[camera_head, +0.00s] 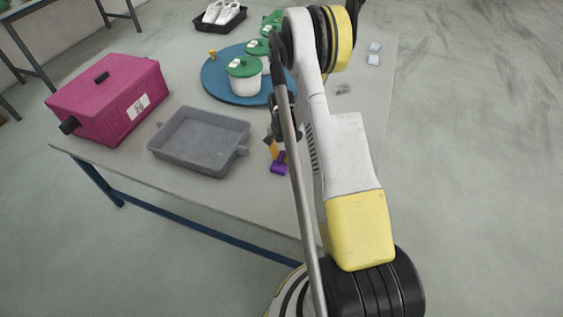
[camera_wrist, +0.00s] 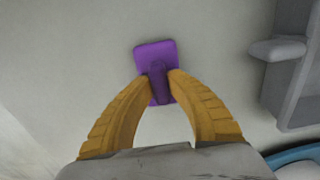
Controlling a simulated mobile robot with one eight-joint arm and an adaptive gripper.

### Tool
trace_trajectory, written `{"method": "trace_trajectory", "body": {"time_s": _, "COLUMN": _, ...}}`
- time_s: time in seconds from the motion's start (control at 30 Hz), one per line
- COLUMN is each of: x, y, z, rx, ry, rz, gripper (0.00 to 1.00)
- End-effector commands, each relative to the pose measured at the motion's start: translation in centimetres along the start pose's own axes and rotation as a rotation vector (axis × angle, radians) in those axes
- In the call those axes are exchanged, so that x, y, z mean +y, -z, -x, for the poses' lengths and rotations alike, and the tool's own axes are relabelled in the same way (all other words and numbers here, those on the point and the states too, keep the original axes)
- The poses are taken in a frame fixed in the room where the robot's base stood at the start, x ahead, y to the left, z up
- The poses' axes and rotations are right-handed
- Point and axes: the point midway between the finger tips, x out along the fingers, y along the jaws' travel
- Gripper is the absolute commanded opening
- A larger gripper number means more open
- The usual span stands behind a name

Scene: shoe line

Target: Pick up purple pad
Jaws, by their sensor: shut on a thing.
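The purple pad (camera_head: 279,169) shows low in the middle of the head view, just right of the grey tray, partly hidden behind my arm. In the wrist view the purple pad (camera_wrist: 156,58) is a flat rounded plate with a raised grip. My gripper (camera_wrist: 158,84) has its two yellow fingers shut on that grip, one on each side. In the head view my gripper (camera_head: 272,150) shows only in part, at the pad. I cannot tell whether the pad touches the table or hangs just above it.
A grey tray (camera_head: 156,148) with side handles lies left of the pad. A magenta box (camera_head: 105,95) stands farther left. A blue round turntable (camera_head: 214,88) bears white pots with green lids (camera_head: 244,67). A black tray with white shoes (camera_head: 220,14) is at the back.

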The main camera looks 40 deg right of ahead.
Motion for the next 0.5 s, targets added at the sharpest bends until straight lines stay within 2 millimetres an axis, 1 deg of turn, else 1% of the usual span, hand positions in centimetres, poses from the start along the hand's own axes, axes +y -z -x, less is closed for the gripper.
{"method": "trace_trajectory", "body": {"time_s": 0.17, "x": 0.0, "y": 0.0, "z": 0.0, "rx": 0.0, "ry": 0.0, "rz": 0.0, "gripper": 0.0}}
{"method": "trace_trajectory", "body": {"time_s": 0.27, "x": 0.0, "y": 0.0, "z": 0.3, "rx": 0.0, "ry": 0.0, "rz": 0.0, "gripper": 0.0}}
{"method": "trace_trajectory", "body": {"time_s": 0.37, "x": 0.0, "y": 0.0, "z": 1.1, "rx": 0.0, "ry": 0.0, "rz": 0.0, "gripper": 0.0}}
{"method": "trace_trajectory", "body": {"time_s": 0.47, "x": 0.0, "y": 0.0, "z": 2.6, "rx": 0.0, "ry": 0.0, "rz": 0.0, "gripper": 0.0}}
{"method": "trace_trajectory", "body": {"time_s": 0.5, "x": 0.0, "y": 0.0, "z": 3.4, "rx": 0.0, "ry": 0.001, "rz": 0.0, "gripper": 0.0}}
